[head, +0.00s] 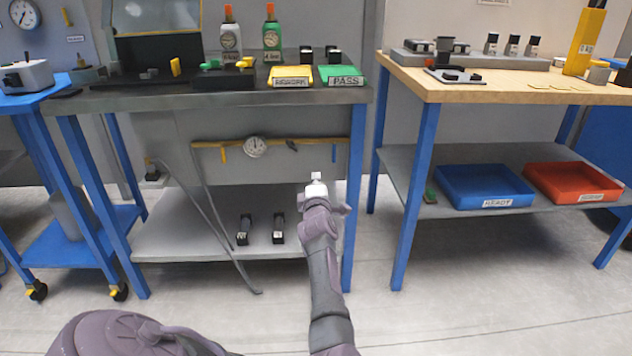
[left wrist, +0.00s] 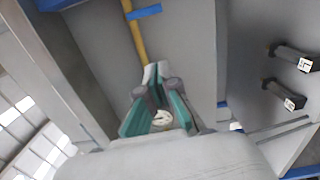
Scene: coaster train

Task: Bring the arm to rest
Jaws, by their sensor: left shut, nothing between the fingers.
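My left arm reaches forward in the head view. Its left gripper (head: 316,181) is in front of the dark workbench, below the tabletop and above the lower shelf. In the left wrist view the green-lined fingers of the left gripper (left wrist: 155,72) meet at the tips, shut with nothing between them. The gripper appears apart from the bench. My right gripper is not in view.
The dark bench (head: 130,101) carries bottles and yellow and green trays. Its lower shelf (head: 180,238) holds two dark blocks. A yellow rail (head: 205,144) with a gauge runs behind. The wooden-topped bench (head: 500,95) stands at right, with blue (head: 483,203) and red trays below. Floor in front is clear.

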